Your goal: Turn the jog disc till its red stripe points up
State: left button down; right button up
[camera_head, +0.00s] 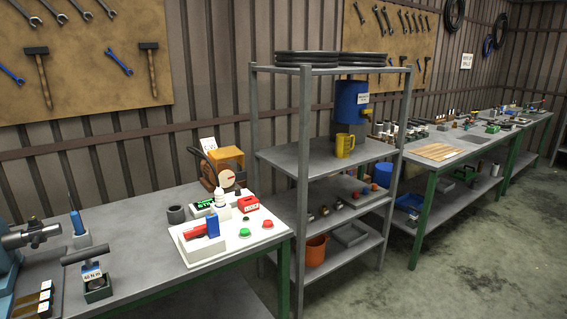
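A round pale-brown disc (227,179), which looks like the jog disc, faces outward on a brown and dark device at the back of the near bench (140,215). It is small in the picture. A small dark-red mark shows near its lower right, but I cannot tell surely whether this is the stripe or which way it points. Neither of my grippers is in view.
A white panel (205,252) with red and green buttons, a blue block and a white bottle (219,198) lies in front of the disc. A metal shelf rack (305,155) stands right of the bench.

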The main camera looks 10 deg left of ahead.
aim_at(226, 178)
jog(key=i+u, duration=0.2)
jog(key=u, duration=0.2)
jog(key=i+u, duration=0.15)
jog(key=u, duration=0.25)
jog(key=i+l+u, duration=0.2)
jog(key=u, duration=0.2)
